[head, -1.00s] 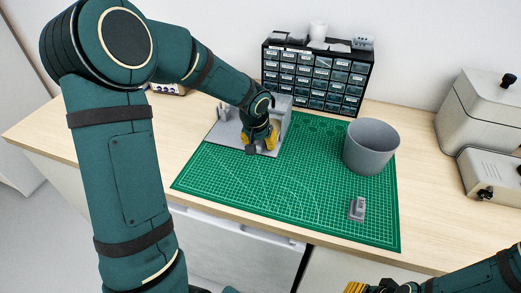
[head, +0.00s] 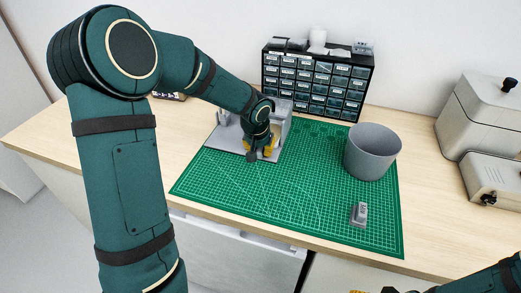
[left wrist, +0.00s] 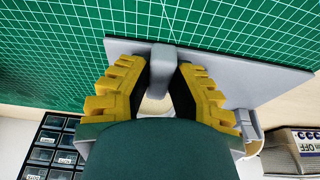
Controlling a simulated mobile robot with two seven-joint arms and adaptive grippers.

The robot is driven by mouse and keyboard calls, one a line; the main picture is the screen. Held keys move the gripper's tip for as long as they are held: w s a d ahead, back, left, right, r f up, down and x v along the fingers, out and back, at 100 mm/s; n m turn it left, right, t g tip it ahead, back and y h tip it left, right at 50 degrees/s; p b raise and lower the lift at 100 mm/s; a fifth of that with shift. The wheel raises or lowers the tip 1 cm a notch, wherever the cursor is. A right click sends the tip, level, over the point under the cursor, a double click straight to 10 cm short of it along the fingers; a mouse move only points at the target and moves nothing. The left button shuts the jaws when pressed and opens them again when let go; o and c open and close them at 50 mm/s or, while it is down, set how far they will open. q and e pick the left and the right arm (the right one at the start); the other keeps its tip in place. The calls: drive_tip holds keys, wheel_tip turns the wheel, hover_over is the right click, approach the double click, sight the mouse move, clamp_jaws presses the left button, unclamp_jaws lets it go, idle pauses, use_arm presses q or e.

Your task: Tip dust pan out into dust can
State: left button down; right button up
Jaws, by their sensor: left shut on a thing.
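My left gripper (head: 262,152) is at the front of a grey unit with a flat base plate (head: 225,140) at the back left of the mat. In the left wrist view, the yellow fingers (left wrist: 160,88) close on a grey block-like handle (left wrist: 163,62), which seems to belong to the dust pan. The dust can, a grey round open bucket (head: 372,152), stands upright on the right of the mat, apart from the gripper. My right gripper (head: 360,291) barely shows at the bottom edge.
A green cutting mat (head: 300,185) covers the middle of the bench, mostly clear. A small grey block (head: 359,214) lies at its front right. A drawer cabinet (head: 316,82) stands behind. Beige machines (head: 488,120) stand at the right.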

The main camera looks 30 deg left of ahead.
use_arm(q)
drive_tip(key=shift+r, duration=0.1)
idle(0.3)
drive_tip(key=shift+s+d+b, duration=0.2)
drive_tip(key=shift+s+b, duration=0.2)
drive_tip(key=shift+s, duration=0.4)
drive_tip(key=shift+s+d+b, duration=0.2)
drive_tip(key=shift+s+b, duration=0.2)
drive_tip(key=shift+s, duration=0.4)
drive_tip(key=shift+s+d+r+b, duration=0.1)
drive_tip(key=shift+s+d+b, duration=0.15)
drive_tip(key=shift+s, duration=0.55)
drive_tip(key=shift+s+d+b, duration=0.1)
drive_tip(key=shift+s+b, duration=0.15)
drive_tip(key=shift+s, duration=0.5)
drive_tip(key=shift+s+d+r+b, duration=0.1)
drive_tip(key=shift+s+d+b, duration=0.15)
drive_tip(key=shift+s, duration=0.55)
drive_tip(key=shift+s+d, duration=0.2)
drive_tip(key=shift+s, duration=0.65)
drive_tip(key=shift+s+d, duration=0.2)
drive_tip(key=shift+s, duration=0.7)
drive_tip(key=shift+s+d, duration=0.2)
drive_tip(key=shift+s, duration=0.65)
wheel_tip(320, 180, up, 8)
drive_tip(key=p, duration=0.6)
drive_tip(key=shift+s, duration=0.1)
